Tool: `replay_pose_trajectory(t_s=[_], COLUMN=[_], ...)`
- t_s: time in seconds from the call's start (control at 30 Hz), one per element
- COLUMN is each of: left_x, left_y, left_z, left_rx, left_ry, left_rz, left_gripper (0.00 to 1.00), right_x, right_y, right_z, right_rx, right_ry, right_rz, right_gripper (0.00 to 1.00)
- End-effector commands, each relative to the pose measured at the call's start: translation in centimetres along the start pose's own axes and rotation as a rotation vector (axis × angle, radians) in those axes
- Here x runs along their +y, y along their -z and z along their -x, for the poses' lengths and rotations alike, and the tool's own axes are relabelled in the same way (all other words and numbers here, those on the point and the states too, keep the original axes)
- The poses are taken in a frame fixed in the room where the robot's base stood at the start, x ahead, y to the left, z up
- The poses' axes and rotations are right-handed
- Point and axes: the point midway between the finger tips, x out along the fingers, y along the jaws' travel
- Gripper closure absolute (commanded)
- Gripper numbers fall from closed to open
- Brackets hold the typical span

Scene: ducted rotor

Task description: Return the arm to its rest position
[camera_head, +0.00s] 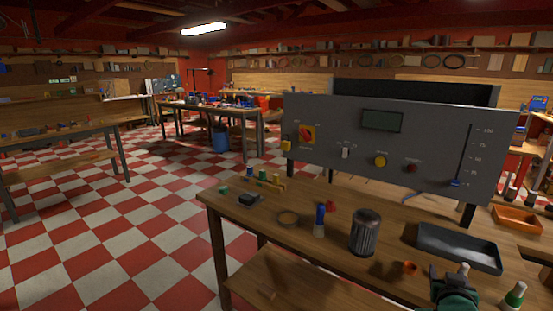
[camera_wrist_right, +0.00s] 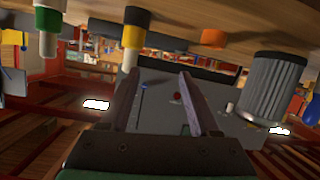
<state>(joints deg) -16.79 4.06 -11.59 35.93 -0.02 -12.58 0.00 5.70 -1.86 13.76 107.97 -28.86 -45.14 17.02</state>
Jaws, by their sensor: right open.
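My right gripper (camera_head: 450,276) is low at the right of the head view, above the front edge of the wooden workbench (camera_head: 330,225). In the right wrist view its two fingers (camera_wrist_right: 158,82) stand apart with nothing held between them. The grey control panel (camera_head: 340,145) stands at the back of the bench; it also shows beyond the fingers in the wrist view (camera_wrist_right: 155,115). A yellow and black marker-like piece with a white end (camera_wrist_right: 133,35) is close to one fingertip; I cannot tell whether they touch. My left gripper is not in view.
Near the right gripper are a ribbed metal cup (camera_head: 365,233), an orange ring-like piece (camera_head: 405,268), a dark tray (camera_head: 458,247) and a green-and-white bottle (camera_head: 514,295). A blue-topped piece (camera_head: 320,220) stands further left. The checkered floor (camera_head: 120,230) left of the bench is clear.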

Motion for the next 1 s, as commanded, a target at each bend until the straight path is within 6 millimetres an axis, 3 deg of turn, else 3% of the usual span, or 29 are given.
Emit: replay_pose_trajectory(t_s=[0.17, 0.4, 0.6, 0.8, 1.0], left_x=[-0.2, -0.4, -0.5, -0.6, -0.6], left_y=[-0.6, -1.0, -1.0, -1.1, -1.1], left_z=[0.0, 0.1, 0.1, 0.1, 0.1], left_rx=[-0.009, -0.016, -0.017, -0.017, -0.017], left_ry=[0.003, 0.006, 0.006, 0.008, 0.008], left_rz=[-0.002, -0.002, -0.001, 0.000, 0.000], left_gripper=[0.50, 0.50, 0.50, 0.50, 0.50], right_x=[-1.9, -4.9, -6.3, -6.9, -8.3], right_y=[-6.3, -14.8, -19.9, -23.3, -28.9], right_z=[3.6, 10.8, 17.2, 23.4, 20.6], right_rx=[-0.198, -0.485, -0.683, -0.849, -0.877], right_ry=[0.095, 0.281, 0.436, 0.584, 0.581], right_rz=[0.100, 0.252, 0.364, 0.460, 0.469], right_gripper=[0.38, 0.38, 0.38, 0.38, 0.38])
